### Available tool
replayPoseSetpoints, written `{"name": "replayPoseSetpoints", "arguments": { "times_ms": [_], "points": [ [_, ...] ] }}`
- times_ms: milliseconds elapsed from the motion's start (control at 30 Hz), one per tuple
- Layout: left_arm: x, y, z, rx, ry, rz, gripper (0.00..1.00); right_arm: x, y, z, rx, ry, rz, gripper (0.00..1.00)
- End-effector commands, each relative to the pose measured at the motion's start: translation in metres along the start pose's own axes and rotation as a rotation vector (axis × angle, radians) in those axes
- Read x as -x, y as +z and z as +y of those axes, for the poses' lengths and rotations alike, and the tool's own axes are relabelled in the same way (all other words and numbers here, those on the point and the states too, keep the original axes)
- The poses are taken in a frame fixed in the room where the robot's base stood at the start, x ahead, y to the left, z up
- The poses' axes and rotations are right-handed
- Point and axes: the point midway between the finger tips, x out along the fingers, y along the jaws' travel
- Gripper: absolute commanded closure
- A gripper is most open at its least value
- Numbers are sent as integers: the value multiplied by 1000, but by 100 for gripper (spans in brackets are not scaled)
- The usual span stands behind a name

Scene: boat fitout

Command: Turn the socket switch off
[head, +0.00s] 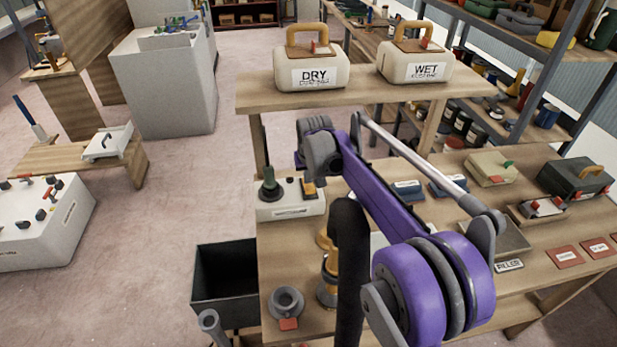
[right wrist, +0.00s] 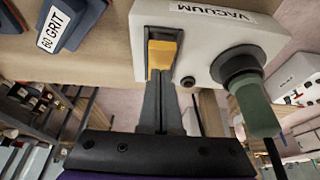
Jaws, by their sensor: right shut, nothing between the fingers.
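The white socket box (head: 288,207) labelled VACUUM stands at the left edge of the workbench. It also fills the top of the right wrist view (right wrist: 210,43). Its orange rocker switch (right wrist: 162,54) sits in a dark frame, beside a dark plug with a green grip (right wrist: 255,105). My right gripper (right wrist: 161,84) is shut and empty, with its fingertips at the lower end of the switch. I cannot tell whether they touch it. In the head view my purple right arm reaches to the box and hides most of the gripper. My left gripper is not in view.
A raised shelf (head: 262,103) with DRY and WET cases stands behind the box. A dark bin (head: 222,283) is left of the bench. A grey ring-shaped part (head: 286,301) lies in front. A 60 GRIT block (right wrist: 68,22) is near the gripper.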

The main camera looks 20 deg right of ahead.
Motion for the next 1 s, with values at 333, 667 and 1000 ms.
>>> {"name": "replayPoseSetpoints", "arguments": {
  "times_ms": [333, 667, 1000],
  "points": [
    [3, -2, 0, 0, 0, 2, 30, 62, 0, 0, 0, 0, 0, 100],
    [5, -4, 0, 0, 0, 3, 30, 104, 0, 0, 0, 0, 0, 100],
    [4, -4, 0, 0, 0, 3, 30, 106, 0, 0, 0, 0, 0, 100]
  ]
}}
